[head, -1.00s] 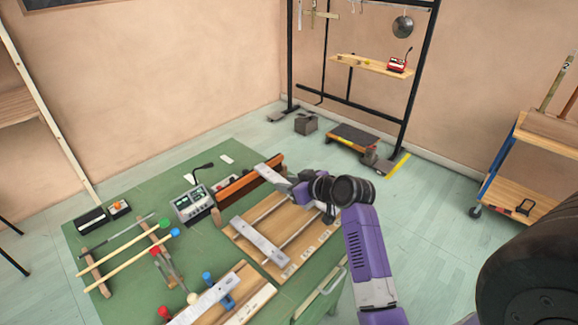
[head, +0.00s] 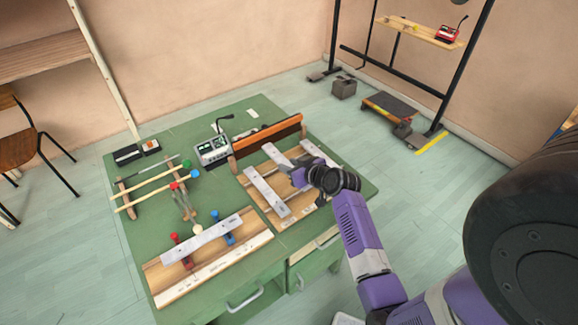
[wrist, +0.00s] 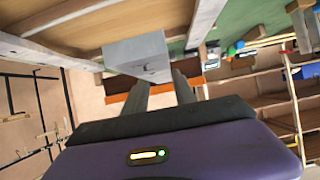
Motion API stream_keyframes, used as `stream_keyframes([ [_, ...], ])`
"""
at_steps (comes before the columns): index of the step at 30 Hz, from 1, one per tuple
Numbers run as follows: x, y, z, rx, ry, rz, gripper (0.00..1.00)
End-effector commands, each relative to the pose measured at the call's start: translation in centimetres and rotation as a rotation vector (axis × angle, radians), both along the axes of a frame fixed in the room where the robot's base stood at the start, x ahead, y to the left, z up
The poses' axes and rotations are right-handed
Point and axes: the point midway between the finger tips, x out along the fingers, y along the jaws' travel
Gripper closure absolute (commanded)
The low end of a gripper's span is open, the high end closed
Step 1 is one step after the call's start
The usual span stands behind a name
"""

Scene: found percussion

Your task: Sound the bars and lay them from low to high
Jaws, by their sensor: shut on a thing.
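My gripper (head: 308,164) is shut on a grey metal bar (head: 280,156) over the far part of a wooden rack (head: 282,224). In the wrist view my fingers (wrist: 164,92) close on this bar (wrist: 137,55). I cannot tell whether it touches the rack. A second bar (head: 267,190) lies across the rack to the left. A third pale bar (head: 320,153) lies to the right, partly hidden by my gripper. Another bar (head: 203,241) rests on a wooden stand (head: 218,265) with red and blue posts. Mallets (head: 157,188) with coloured heads lie on supports at left.
A grey device (head: 212,150) with a microphone stands on the green table (head: 180,136). A long brown-orange board (head: 267,137) stands behind the rack. Small black boxes (head: 127,155) sit at the back left. The floor right of the table is mostly clear.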

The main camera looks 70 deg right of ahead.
Motion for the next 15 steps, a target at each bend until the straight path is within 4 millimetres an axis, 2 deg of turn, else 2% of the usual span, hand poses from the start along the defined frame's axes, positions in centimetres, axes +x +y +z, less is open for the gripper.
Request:
stream_keyframes([
  [6,0.0,0.0,-0.1,-0.002,0.0,0.001,1.0],
  [15,0.0,0.0,-2.5,-0.002,0.0,0.002,1.0],
])
